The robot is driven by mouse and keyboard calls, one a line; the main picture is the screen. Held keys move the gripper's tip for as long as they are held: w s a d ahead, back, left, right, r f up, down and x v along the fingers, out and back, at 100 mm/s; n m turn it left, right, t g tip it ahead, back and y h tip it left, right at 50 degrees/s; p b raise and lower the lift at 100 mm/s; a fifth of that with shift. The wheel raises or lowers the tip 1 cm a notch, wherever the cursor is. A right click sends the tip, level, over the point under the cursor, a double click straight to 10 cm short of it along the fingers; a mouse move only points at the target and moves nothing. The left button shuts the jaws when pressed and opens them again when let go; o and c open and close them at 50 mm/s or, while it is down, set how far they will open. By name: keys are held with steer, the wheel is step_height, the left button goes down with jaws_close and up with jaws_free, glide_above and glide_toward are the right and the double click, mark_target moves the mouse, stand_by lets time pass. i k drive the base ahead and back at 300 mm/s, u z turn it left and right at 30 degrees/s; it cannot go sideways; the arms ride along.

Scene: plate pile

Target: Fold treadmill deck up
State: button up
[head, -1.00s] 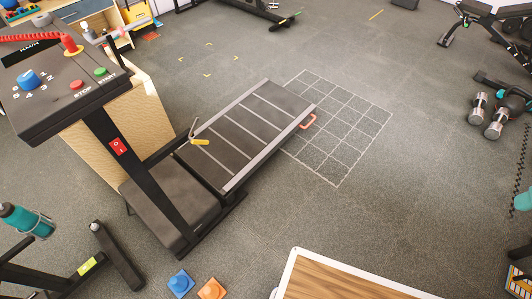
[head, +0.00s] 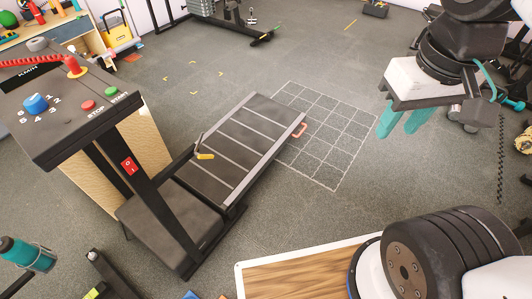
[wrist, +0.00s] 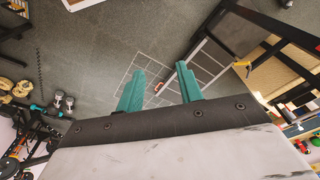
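The treadmill deck (head: 240,140) lies low and flat on the floor, its far end by a white grid marked on the floor (head: 342,135). A red-pink handle (head: 299,130) sticks out at the deck's far end. A lever with a yellow grip (head: 205,156) sits at the deck's left side. The console (head: 65,105) stands on an upright with a red switch (head: 129,165). My gripper (head: 403,118) is open and empty, with teal fingers, in the air to the right of the deck. In the wrist view its fingers (wrist: 160,90) are apart, with the handle visible between them.
A wooden board with a white edge (head: 290,270) is at the bottom, partly behind my arm. A teal bottle (head: 28,254) is at lower left. Dumbbells (wrist: 60,103) show in the wrist view. The floor around the grid is clear.

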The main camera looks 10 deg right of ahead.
mark_target(243, 144)
steer(key=i, duration=0.75)
steer(key=u, duration=0.15)
steer(key=k, duration=0.45)
steer(key=z, duration=1.35)
steer(key=i, duration=1.4)
steer(key=u, duration=0.6)
steer(key=i, duration=0.8)
steer(key=u, duration=0.85)
